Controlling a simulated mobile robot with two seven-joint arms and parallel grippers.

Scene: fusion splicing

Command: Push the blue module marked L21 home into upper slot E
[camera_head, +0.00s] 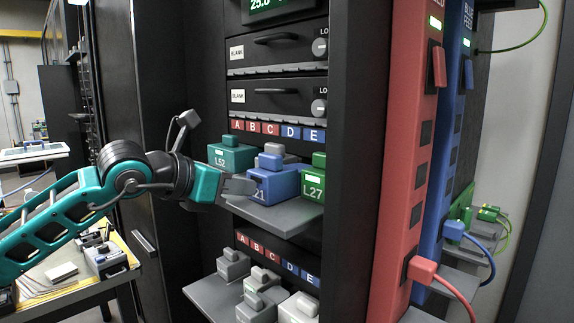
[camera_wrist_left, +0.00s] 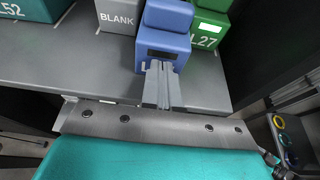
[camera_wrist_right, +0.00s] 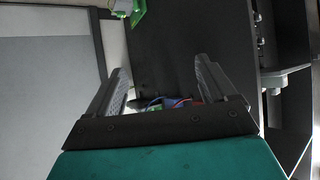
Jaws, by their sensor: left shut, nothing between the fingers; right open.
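The blue module marked L21 (camera_head: 283,184) stands on the upper grey shelf, nearer the shelf's front than the modules around it. Its front also shows in the left wrist view (camera_wrist_left: 163,50). My left gripper (camera_head: 248,187) is shut and empty, its fingertips (camera_wrist_left: 162,68) at the module's front face and seemingly touching it. The fingers hide part of the L21 label. Upper slot labels A to E run above the shelf, with the blue E label (camera_head: 314,135) at the right end. My right gripper (camera_wrist_right: 165,78) is open and empty, away from the shelf.
The green L27 module (camera_head: 314,181) stands close on the right of the blue one. A teal L52 module (camera_head: 231,155) and a grey BLANK module (camera_wrist_left: 117,17) stand to the left. A lower shelf (camera_head: 208,294) holds several grey modules. Red (camera_head: 405,170) and blue columns rise at right.

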